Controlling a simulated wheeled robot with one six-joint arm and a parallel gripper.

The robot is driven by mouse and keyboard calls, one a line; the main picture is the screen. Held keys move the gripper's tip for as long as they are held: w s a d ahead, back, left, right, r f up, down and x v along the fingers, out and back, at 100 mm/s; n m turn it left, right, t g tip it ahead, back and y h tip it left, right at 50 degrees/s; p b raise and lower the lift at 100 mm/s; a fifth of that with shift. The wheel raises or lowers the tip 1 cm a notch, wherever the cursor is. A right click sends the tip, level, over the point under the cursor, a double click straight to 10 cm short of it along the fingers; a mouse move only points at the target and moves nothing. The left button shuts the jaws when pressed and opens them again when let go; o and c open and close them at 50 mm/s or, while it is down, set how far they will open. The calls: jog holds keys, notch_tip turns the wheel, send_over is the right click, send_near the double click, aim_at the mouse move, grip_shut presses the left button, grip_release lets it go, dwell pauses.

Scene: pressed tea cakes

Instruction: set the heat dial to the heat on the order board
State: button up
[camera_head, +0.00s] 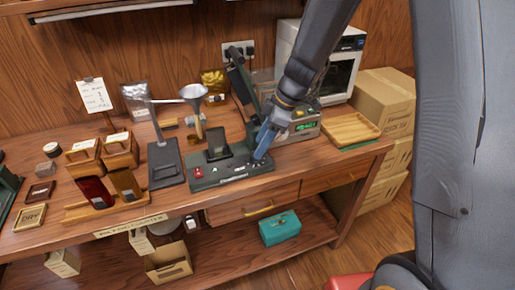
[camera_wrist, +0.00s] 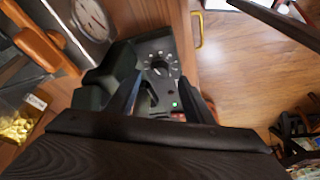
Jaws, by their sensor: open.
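The heat dial (camera_wrist: 158,68) is a dark round knob ringed by pale marks on the dark press panel in the wrist view. Its exact setting is too small to read. In the head view my gripper (camera_head: 262,143) covers that end of the press base (camera_head: 232,177). My gripper (camera_wrist: 160,82) is open, its two bluish fingers pointing toward the dial, with nothing between them that I can tell is held. I cannot tell whether they touch the knob. The order board (camera_head: 95,96) is a white sheet on a stand at the back left; its writing is too small to read.
A green light (camera_wrist: 175,104) glows on the panel. A scale with a green display (camera_head: 306,126) stands behind my gripper, and a wooden tray (camera_head: 350,129) lies to its right. A funnel stand (camera_head: 166,166) and wooden boxes (camera_head: 121,150) stand left of the press.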

jog(key=shift+p+x, duration=0.4)
jog(key=shift+x, duration=1.4)
jog(key=c, duration=1)
